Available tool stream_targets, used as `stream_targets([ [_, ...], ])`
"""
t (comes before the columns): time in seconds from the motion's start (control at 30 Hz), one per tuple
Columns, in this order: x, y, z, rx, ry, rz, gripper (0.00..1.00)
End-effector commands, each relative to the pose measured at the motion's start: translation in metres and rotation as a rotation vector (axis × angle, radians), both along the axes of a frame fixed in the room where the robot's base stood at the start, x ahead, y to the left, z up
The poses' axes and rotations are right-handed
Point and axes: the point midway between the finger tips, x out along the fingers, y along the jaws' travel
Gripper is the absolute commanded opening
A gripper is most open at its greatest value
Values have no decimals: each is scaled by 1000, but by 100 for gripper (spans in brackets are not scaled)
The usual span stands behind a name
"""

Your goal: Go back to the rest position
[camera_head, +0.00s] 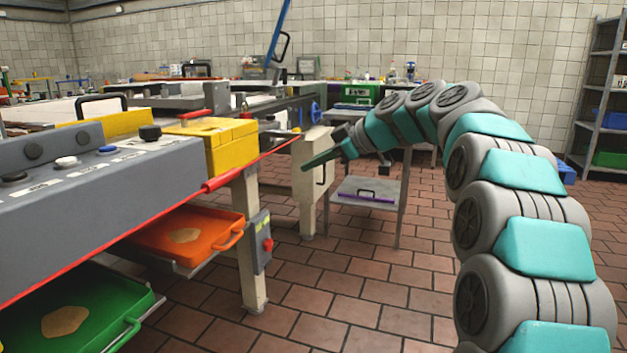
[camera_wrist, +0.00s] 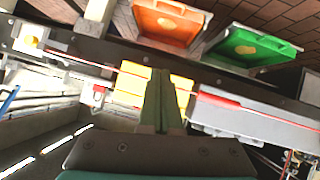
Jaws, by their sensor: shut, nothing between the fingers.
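My gripper (camera_head: 322,159) is at the end of my teal and grey arm, which arches in from the right in the head view. It hangs in the air near the right end of the machine and its yellow block (camera_head: 232,146). In the wrist view my gripper (camera_wrist: 161,72) points toward the machine with its fingers together. Nothing is held between them. The yellow block also shows behind the fingers in the wrist view (camera_wrist: 131,86). I cannot tell the exact gap between gripper and machine.
An orange tray (camera_head: 208,218) and a green tray (camera_head: 118,305), each with a flat tan piece, sit under the machine (camera_head: 90,205). A small grey table (camera_head: 366,189) stands behind. The tiled floor (camera_head: 370,300) in front is clear.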

Motion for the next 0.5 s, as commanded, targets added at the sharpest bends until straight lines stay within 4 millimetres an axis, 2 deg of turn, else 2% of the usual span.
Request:
stream_targets([
  [0.03,-19,2,-9,-10,77,-28,0],
  [0.27,-104,-5,-65,-81,411,-201,0],
  [0.5,-210,-29,-127,-197,708,-429,0],
])
